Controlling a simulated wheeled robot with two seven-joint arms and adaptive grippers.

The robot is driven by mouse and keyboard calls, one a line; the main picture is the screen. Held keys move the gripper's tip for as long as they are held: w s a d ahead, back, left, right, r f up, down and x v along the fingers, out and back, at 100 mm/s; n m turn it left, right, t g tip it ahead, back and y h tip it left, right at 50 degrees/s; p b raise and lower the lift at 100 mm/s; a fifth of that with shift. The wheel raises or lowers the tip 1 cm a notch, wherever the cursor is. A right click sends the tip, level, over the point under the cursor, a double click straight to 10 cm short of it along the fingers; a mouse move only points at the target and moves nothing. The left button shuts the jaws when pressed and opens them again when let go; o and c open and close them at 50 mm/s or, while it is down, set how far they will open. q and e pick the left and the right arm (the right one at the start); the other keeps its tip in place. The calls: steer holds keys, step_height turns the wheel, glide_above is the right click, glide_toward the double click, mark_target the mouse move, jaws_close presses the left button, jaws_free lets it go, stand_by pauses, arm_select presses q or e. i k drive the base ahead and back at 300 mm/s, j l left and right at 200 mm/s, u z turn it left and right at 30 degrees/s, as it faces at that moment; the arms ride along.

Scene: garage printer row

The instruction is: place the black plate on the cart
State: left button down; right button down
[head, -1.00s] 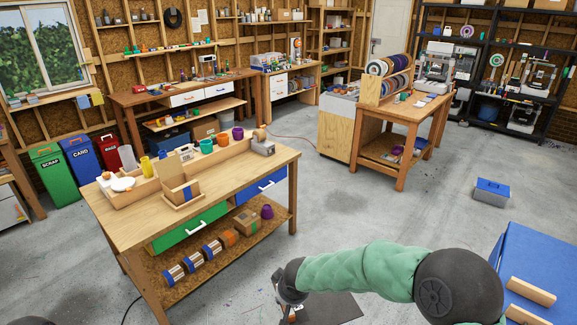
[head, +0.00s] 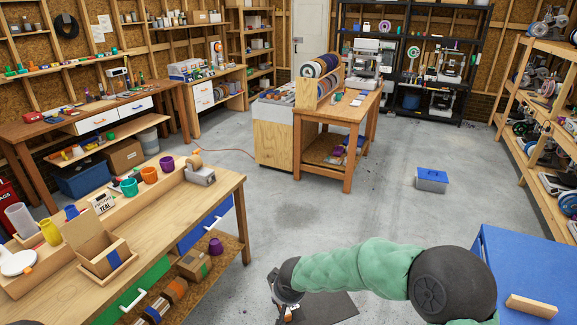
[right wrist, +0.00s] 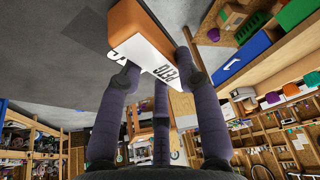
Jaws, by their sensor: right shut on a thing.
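My right gripper (right wrist: 160,75) is shut on an orange block (right wrist: 132,27) with a white face lettered PETG; its fingers lie around the block. A blue-topped stand (head: 510,262) at the lower right may be the cart; I cannot tell. My left gripper is out of view.
A wooden workbench (head: 190,215) with a tray and cups stands at the left. A wooden table (head: 350,113) with a spool rack stands at the back. A blue-lidded box (head: 432,180) sits on the floor. A wood bar (head: 531,305) lies on the blue top.

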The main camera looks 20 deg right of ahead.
mark_target(549, 276)
steer(key=i+l+z, duration=0.25)
steer(key=i+z, duration=0.75)
steer(key=i+j+z, duration=0.3)
steer(key=i+z, duration=0.2)
steer(key=i, duration=0.15)
steer(key=i+l+z, duration=0.1)
steer(key=i+z, duration=0.9)
steer(key=z, duration=0.2)
steer(key=i+l+z, duration=0.2)
steer(key=i, duration=0.35)
